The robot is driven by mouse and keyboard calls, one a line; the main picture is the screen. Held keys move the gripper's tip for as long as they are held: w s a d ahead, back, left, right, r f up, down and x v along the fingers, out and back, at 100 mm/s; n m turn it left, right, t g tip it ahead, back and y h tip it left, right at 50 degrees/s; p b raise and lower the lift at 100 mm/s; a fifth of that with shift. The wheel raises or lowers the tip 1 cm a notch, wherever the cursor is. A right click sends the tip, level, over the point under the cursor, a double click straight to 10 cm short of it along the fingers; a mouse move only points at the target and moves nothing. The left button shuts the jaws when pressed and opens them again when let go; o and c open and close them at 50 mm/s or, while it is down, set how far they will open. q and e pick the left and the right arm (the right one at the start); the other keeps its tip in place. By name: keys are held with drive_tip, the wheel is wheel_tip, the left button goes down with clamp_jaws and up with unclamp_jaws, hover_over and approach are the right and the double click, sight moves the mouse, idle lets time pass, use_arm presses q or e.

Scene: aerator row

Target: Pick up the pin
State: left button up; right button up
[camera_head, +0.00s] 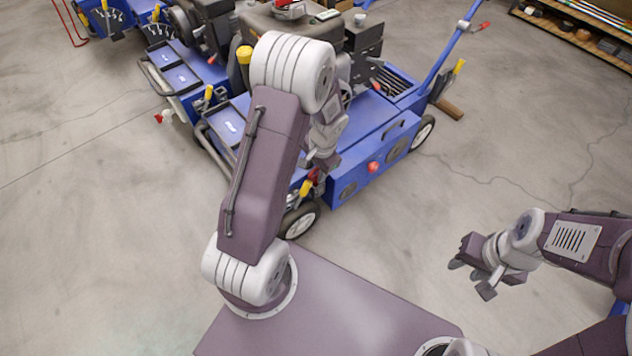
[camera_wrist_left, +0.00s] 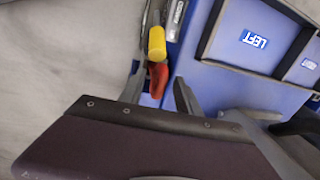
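In the left wrist view a small red piece (camera_wrist_left: 157,78) lies just below a yellow cylindrical grip (camera_wrist_left: 157,42), against the blue machine; I cannot tell for sure that the red piece is the pin. My left gripper (camera_wrist_left: 160,88) is open, with one finger on each side of the red piece in the picture; contact is not visible. In the head view the red piece (camera_head: 312,175) and yellow grip (camera_head: 305,187) show beside my left gripper (camera_head: 326,162), above the near wheel. My right gripper (camera_head: 474,275) is open and empty over bare floor.
The blue aerator (camera_head: 375,140) has a wheel (camera_head: 300,220) near my arm and a red knob (camera_head: 373,167) on its side. A tray labelled LEFT (camera_wrist_left: 255,40) is close by. More machines stand at upper left. A shelf (camera_head: 580,30) is at upper right.

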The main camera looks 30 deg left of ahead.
use_arm(q)
drive_tip(key=shift+r, duration=0.15)
clamp_jaws()
wheel_tip(320, 180, up, 18)
drive_tip(key=p, duration=1.2)
